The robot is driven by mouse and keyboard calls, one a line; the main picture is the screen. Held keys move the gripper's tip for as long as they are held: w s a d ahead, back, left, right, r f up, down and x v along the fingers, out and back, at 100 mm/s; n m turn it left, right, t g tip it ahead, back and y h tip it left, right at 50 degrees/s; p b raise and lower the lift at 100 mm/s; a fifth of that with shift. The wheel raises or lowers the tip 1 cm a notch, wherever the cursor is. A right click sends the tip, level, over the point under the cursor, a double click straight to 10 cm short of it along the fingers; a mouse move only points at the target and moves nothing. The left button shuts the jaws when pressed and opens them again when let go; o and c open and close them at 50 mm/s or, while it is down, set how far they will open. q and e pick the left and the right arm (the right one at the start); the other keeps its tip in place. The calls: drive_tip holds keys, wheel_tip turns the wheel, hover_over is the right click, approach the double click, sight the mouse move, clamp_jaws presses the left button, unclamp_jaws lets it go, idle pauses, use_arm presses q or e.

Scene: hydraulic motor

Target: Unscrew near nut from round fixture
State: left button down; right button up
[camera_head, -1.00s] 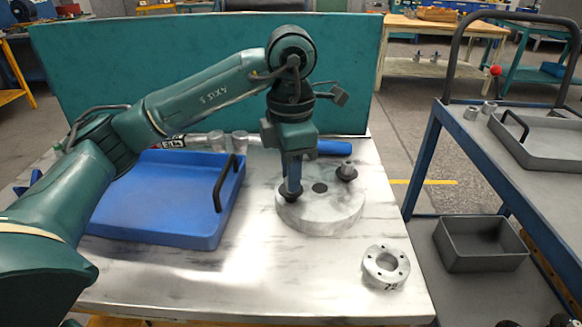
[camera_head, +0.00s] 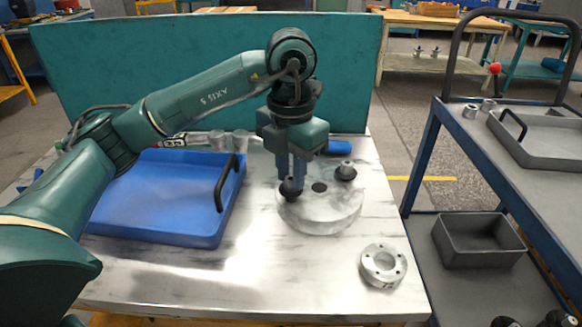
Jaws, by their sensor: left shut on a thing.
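The round fixture (camera_head: 325,213) is a thick pale metal disc on the metal-topped table, with a dark hole in its middle. My left gripper (camera_head: 291,186) points down over the fixture's left side. Its fingers are shut on the near nut (camera_head: 290,190), a small dark piece mostly hidden between the fingertips. I cannot tell whether the nut still touches the fixture's stud. A second dark nut (camera_head: 345,170) sits at the fixture's far right edge, apart from the gripper. My right gripper is not in view.
A blue tray (camera_head: 150,228) with a dark handle lies left of the fixture. A metal flange ring (camera_head: 383,265) lies at the table's front right. A teal panel (camera_head: 180,60) stands behind. A blue cart (camera_head: 440,140) with a grey bin (camera_head: 480,240) stands at right.

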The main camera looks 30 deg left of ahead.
sight(291, 179)
use_arm(q)
drive_tip(key=shift+r, duration=0.15)
drive_tip(key=shift+r+p, duration=1.5)
drive_tip(key=shift+r, duration=0.5)
